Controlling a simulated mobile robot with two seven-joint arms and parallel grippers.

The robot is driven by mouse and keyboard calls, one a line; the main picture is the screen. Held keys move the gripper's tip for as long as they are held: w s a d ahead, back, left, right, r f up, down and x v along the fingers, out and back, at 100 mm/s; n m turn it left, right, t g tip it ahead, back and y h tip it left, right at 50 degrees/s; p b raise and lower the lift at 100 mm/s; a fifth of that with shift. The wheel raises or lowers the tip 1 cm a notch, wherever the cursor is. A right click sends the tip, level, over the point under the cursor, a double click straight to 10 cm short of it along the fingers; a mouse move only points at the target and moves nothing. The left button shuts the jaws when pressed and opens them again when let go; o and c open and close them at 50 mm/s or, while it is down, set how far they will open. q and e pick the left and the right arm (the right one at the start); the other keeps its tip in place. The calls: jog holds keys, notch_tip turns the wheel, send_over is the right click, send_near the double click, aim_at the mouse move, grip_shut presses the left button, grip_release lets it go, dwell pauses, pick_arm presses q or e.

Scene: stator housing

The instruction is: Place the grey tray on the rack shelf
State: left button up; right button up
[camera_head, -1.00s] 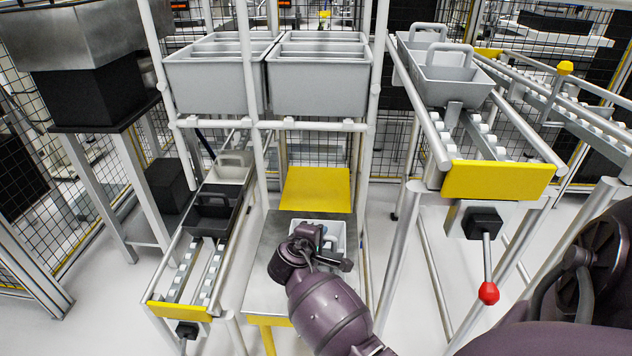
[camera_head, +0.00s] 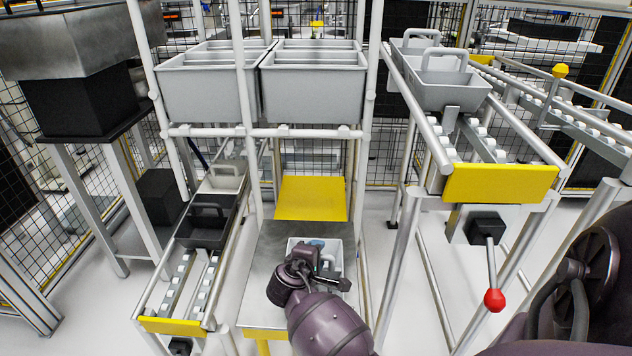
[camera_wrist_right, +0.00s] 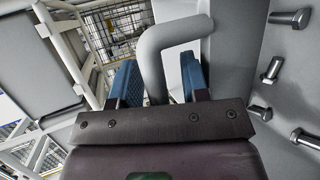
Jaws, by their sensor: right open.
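The grey tray (camera_head: 336,263) sits on a metal table (camera_head: 268,262) in the lower middle of the head view. My right gripper (camera_head: 318,258) is over it and hides part of it. In the right wrist view, my right gripper (camera_wrist_right: 160,82) is open, its two blue fingers on either side of the tray's grey bent handle (camera_wrist_right: 153,65). A gap shows beside the handle. Several bolts (camera_wrist_right: 272,70) show at the right of that view. The white-framed rack (camera_head: 250,160) stands behind the table, its upper shelf (camera_head: 310,131) holding two grey bins. My left gripper is not in view.
Two grey bins (camera_head: 315,92) (camera_head: 208,85) fill the visible front of the upper shelf. A roller lane (camera_head: 190,280) with a black tray (camera_head: 207,222) lies at left. A raised conveyor with a yellow end plate (camera_head: 502,184) and a red-knobbed lever (camera_head: 494,300) stands at right.

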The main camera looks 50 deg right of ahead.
jog(key=shift+r, duration=0.1)
jog(key=shift+a+r, duration=0.15)
pick_arm(q)
jog(key=p, duration=0.1)
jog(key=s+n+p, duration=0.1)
jog(key=p, duration=0.1)
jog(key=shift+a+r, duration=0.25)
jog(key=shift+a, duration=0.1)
pick_arm(e)
jog(key=v, duration=1.1)
jog(key=shift+s+a, duration=0.15)
jog(key=shift+a, duration=0.15)
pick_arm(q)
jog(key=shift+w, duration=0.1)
